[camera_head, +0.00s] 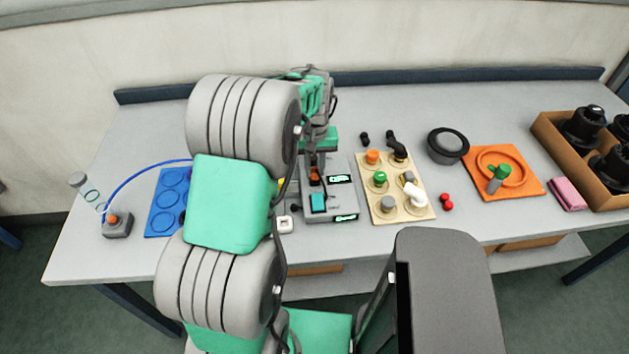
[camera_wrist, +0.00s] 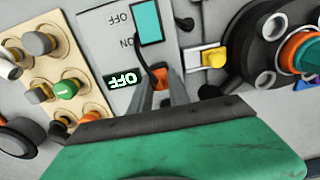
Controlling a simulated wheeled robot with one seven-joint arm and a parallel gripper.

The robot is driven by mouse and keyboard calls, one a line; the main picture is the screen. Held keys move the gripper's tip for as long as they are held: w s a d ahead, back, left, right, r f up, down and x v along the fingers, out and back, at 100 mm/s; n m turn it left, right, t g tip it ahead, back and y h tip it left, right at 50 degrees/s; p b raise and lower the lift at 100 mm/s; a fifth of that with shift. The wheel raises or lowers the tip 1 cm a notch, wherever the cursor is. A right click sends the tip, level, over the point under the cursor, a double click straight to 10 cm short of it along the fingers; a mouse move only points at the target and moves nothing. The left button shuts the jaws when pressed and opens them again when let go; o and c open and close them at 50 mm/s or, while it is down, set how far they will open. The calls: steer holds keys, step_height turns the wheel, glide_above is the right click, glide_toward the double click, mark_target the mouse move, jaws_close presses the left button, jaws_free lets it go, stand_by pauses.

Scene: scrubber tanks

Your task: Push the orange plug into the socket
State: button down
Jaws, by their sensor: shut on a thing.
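The orange plug (camera_wrist: 160,75) is between my gripper's (camera_wrist: 160,84) two fingertips in the wrist view, and the gripper is shut on it. A dark cable runs from the plug toward the teal rocker switch (camera_wrist: 149,23). In the head view the orange plug (camera_head: 315,177) shows below my gripper (camera_head: 316,165), over the grey device box (camera_head: 337,187). Its displays are lit; the one beside the plug in the wrist view reads OFF (camera_wrist: 122,81). The socket cannot be made out; the plug and fingers may cover it. How far in the plug sits cannot be told.
A tan board (camera_head: 388,157) with coloured knobs stands right of the box. A small white block with a yellow part (camera_wrist: 214,57) and a dark round unit (camera_wrist: 268,27) lie on the other side. A blue mat (camera_head: 160,220) and grey button box (camera_head: 117,227) are further left.

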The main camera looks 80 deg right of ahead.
steer(key=shift+f, duration=0.5)
steer(key=c, duration=1.2)
jaws_free()
steer(key=shift+o, duration=0.7)
steer(key=o, duration=0.4)
steer(key=shift+r, duration=0.15)
step_height(320, 180, up, 8)
steer(key=p, duration=0.5)
steer(key=shift+r, duration=0.15)
